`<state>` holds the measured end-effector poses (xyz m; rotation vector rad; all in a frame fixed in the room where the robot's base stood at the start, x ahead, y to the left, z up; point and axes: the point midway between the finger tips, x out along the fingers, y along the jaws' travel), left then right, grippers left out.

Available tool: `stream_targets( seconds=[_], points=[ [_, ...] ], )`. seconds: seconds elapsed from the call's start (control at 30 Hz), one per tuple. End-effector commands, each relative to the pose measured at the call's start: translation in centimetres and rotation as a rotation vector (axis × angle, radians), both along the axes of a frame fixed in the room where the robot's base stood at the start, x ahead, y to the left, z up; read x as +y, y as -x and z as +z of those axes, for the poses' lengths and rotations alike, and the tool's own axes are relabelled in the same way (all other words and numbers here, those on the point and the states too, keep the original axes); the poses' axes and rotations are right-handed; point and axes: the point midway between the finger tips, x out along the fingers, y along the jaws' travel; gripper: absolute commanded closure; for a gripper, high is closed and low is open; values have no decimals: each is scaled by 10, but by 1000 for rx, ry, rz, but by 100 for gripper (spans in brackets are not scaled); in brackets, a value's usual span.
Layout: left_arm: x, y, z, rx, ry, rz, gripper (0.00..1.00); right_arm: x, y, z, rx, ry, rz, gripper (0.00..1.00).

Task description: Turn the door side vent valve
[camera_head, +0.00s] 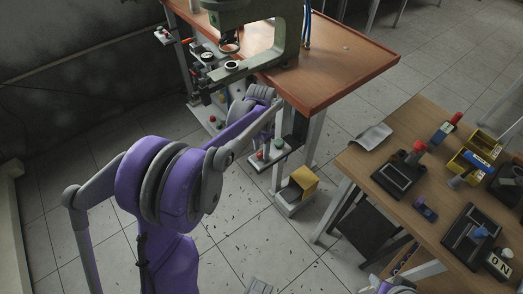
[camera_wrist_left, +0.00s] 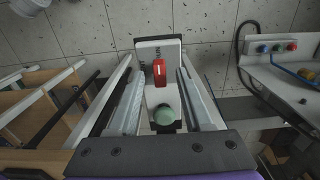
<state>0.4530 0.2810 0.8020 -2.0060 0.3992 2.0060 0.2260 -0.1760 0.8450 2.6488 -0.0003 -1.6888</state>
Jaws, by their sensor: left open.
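In the left wrist view, a small white valve panel (camera_wrist_left: 152,54) with a dark top edge lies between my left gripper's (camera_wrist_left: 156,78) two grey fingers. It carries a red valve lever (camera_wrist_left: 160,73) and a round green knob (camera_wrist_left: 165,115). The lever points along the panel, away from my wrist. The gripper is open, with a finger on either side of the panel; I cannot tell whether they touch it. In the head view, a small panel with red and green knobs (camera_head: 271,154) sits low by the press table's leg. My left gripper's fingers are hard to make out there.
The press table (camera_head: 337,70) stands above the panel, bearing a green press (camera_head: 291,30). A yellow box (camera_head: 303,181) stands below. A wooden bench (camera_head: 396,205) with fixtures is at right. Another knob panel (camera_wrist_left: 283,80) is close at right in the wrist view. Floor is clear at lower left.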

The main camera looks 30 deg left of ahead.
Motion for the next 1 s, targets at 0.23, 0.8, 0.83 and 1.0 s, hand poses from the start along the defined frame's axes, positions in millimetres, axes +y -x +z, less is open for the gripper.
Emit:
stream_targets(
  seconds=[0.23,0.8,0.83,1.0],
  points=[
    [0,0,-7,0,0,0,50,0,0,-1,0,0,0,50],
    [0,0,-7,0,0,0,100,0,0,-1,0,0,0,50],
    [0,0,-7,0,0,0,100,0,0,-1,0,0,0,50],
    [0,0,-7,0,0,6,100,0,0,-1,0,0,0,50]
  ],
)
